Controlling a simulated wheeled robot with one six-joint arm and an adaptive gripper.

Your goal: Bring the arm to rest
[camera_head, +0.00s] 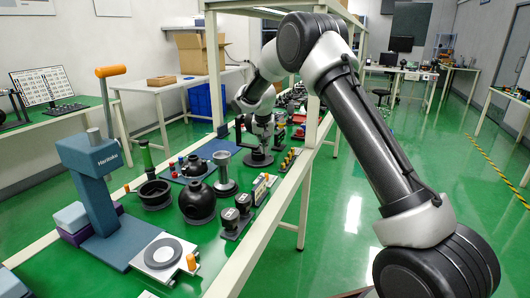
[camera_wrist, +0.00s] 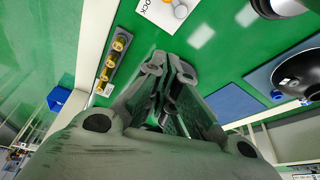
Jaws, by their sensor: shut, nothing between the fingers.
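My gripper (camera_wrist: 168,70) shows in the wrist view with its two grey fingers closed together and nothing between them. The fingertips appear over the green tabletop, clear of the things around them. In the head view my arm rises from the lower right, bends at a high elbow and reaches down toward the far part of the green workbench (camera_head: 132,283). The fingers are too small and crowded there to make out clearly.
A strip of yellow-topped parts (camera_wrist: 115,60) lies left of the fingers, and a blue mat (camera_wrist: 235,105) lies to the right. A blue press (camera_head: 95,185), a black sphere (camera_head: 197,204) and several fixtures crowd the near bench. Open green floor (camera_head: 345,225) lies right of it.

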